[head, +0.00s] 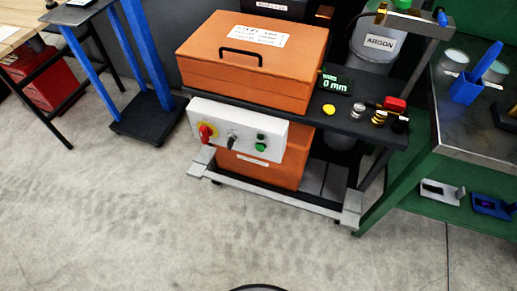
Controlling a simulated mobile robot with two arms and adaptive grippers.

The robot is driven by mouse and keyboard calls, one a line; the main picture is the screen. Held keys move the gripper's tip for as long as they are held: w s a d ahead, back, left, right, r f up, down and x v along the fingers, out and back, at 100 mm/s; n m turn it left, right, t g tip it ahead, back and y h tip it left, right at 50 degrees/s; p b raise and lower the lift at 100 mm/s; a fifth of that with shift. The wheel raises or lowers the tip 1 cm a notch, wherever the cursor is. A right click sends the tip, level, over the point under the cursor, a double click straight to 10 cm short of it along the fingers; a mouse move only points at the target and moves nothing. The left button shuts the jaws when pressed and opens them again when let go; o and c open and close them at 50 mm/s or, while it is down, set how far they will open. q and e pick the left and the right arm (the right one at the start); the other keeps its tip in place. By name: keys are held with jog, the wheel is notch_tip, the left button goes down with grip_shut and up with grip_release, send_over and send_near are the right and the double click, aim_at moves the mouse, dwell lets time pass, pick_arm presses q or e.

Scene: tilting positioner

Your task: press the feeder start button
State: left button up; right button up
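A white control panel (235,128) is on the front of a dark cart. It carries a red rotary knob on a yellow base (207,132) at left, a black selector switch (232,142) in the middle, and a bright green button (261,147) at right, with a smaller, darker green part (261,136) just above it. No label marking the start button is readable. A small display (336,83) on the cart top reads 0 mm in green. Neither of my grippers is in view.
A green workbench (470,160) stands at right, with a blue-legged stand (150,60) at left. The concrete floor in front is clear.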

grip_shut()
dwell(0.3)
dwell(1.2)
